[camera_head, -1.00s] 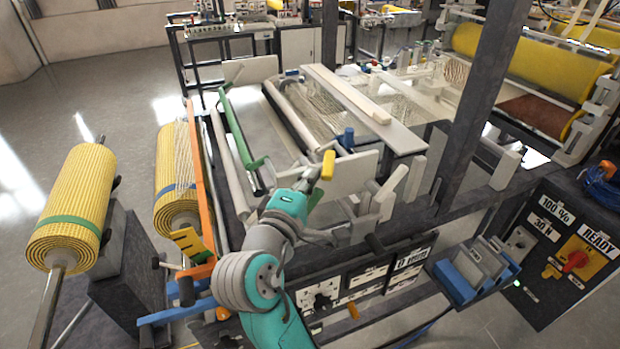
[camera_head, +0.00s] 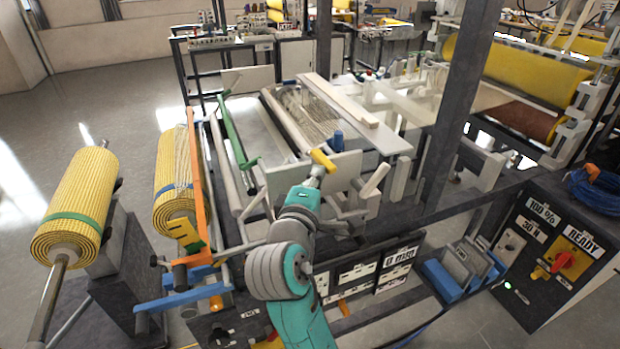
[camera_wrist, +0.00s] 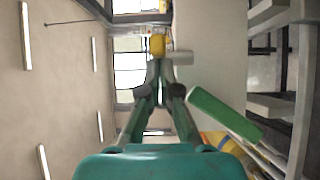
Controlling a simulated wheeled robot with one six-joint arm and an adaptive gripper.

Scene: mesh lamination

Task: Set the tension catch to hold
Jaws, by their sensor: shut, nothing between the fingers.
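My gripper (camera_head: 317,174) is shut and empty, raised above the front edge of the laminating machine. A yellow handle (camera_head: 322,160) shows right at the fingertips, lying slanted. I cannot tell whether fingers and handle touch. No part is labelled as the tension catch, so I cannot tell for sure whether this handle belongs to it. A blue knob (camera_head: 338,140) stands just behind the handle.
A green bar (camera_head: 234,130) lies left of my gripper, with an orange upright (camera_head: 197,180) and yellow mesh rolls (camera_head: 78,205) farther left. A dark post (camera_head: 451,110) rises at right.

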